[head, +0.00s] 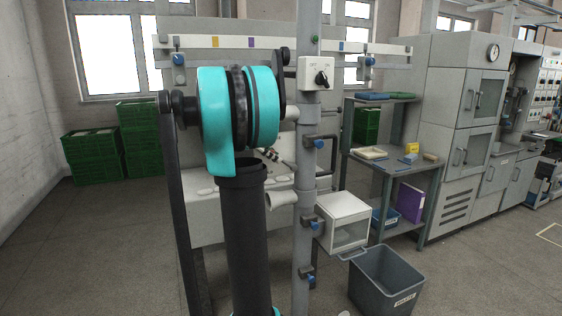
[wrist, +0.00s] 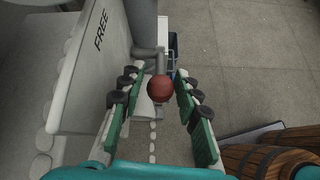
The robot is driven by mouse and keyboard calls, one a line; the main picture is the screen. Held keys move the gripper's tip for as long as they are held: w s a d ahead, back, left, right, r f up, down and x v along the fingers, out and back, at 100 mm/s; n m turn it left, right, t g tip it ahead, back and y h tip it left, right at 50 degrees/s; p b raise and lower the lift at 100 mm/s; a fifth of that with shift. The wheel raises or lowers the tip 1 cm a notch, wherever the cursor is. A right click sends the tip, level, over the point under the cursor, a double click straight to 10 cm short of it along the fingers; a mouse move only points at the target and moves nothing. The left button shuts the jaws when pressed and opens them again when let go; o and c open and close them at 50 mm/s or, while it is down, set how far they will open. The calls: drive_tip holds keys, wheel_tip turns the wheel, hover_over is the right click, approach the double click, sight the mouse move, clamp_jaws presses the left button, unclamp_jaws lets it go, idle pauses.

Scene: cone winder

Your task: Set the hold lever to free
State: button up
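The hold lever shows in the wrist view as a dark red ball knob (wrist: 160,90) on a grey metal stem. A pale panel (wrist: 92,75) to its left carries the word FREE. My gripper (wrist: 156,82) is open, with its green-padded fingers on either side of the knob. A gap shows between the knob and the left finger; the right finger is close, and I cannot tell if it touches. In the head view my cyan and black arm covers much of the machine's middle, and I cannot make out the lever clearly there.
A grey post (head: 306,190) with blue-knobbed clamps stands right of my arm. It bears a switch box (head: 313,70). A white box (head: 345,222) and a waste bin (head: 385,282) are lower right. Wooden barrel-like things (wrist: 262,155) stand at the wrist view's lower right.

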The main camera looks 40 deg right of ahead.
drive_tip(key=v, duration=0.6)
drive_tip(key=shift+a+r, duration=0.3)
